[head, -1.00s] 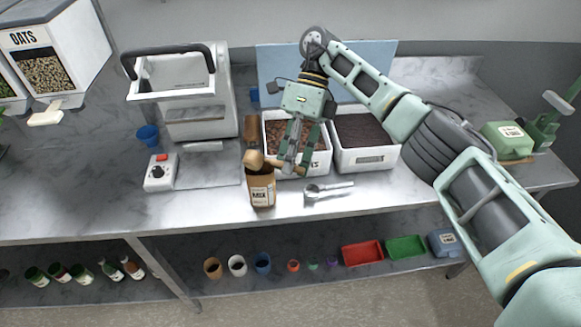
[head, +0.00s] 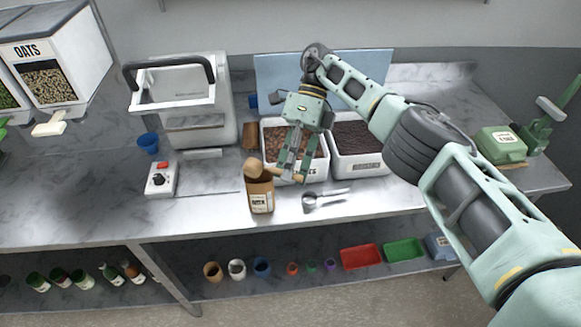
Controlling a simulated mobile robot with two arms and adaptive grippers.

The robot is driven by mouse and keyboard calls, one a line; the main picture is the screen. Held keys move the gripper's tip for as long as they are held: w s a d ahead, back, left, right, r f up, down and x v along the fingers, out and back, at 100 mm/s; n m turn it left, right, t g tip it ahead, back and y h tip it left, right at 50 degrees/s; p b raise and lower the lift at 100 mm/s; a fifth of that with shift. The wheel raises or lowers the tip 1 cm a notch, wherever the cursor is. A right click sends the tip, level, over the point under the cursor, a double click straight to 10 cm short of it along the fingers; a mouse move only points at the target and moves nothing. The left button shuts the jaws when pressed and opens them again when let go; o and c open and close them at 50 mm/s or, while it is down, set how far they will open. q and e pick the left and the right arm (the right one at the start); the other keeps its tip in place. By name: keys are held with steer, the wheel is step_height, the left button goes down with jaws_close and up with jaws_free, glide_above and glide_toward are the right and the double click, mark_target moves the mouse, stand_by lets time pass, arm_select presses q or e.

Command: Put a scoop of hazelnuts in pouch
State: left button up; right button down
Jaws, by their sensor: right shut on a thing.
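The brown kraft pouch (head: 261,199) stands upright near the front edge of the steel table, with its label facing me. My right gripper (head: 289,176) is shut on the handle of a wooden scoop (head: 256,168). The scoop's bowl is at the pouch's mouth, over its rim. I cannot see what the scoop holds or what is inside the pouch. A white bin (head: 317,171) of brown nuts, apparently the hazelnuts (head: 277,138), stands just behind, partly hidden by my right gripper. My left gripper is not in view.
A metal scoop (head: 322,199) lies right of the pouch. A second white bin (head: 361,166) of dark contents stands beside the nut bin. A sealer (head: 187,120), a control box (head: 161,179) and a blue cup (head: 148,143) are to the left. The table's front left is clear.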

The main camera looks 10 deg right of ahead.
stand_by(0.3)
step_height(320, 180, up, 5)
steer(key=p, duration=0.3)
steer(key=shift+p, duration=0.4)
